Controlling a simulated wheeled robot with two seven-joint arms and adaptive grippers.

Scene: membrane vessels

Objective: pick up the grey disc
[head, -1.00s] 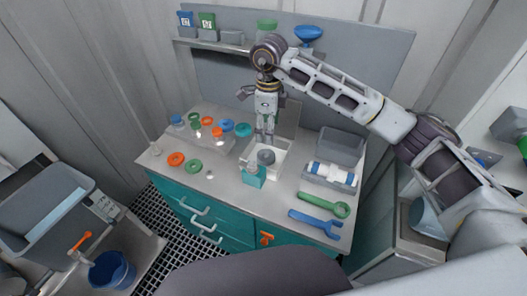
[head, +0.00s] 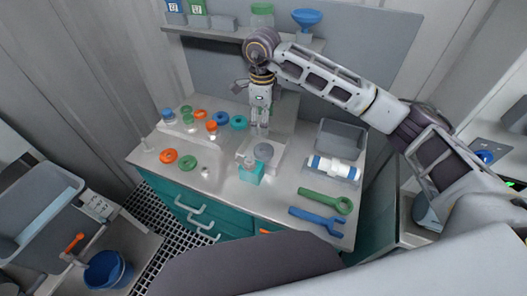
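The grey disc (head: 264,151) lies in or over a white square tray (head: 279,163) near the middle of the bench. My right gripper (head: 262,132) comes down from the arm on the right. Its fingertips point down just behind the disc in the picture. The fingers are too small to tell whether they are open or shut, or whether they touch the disc. A teal block with a clear top (head: 250,172) stands at the tray's front left corner. My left gripper is not in view.
Orange, green and blue rings and small vessels stand at the left, including a teal ring (head: 239,123). A shelf (head: 235,37) runs behind.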

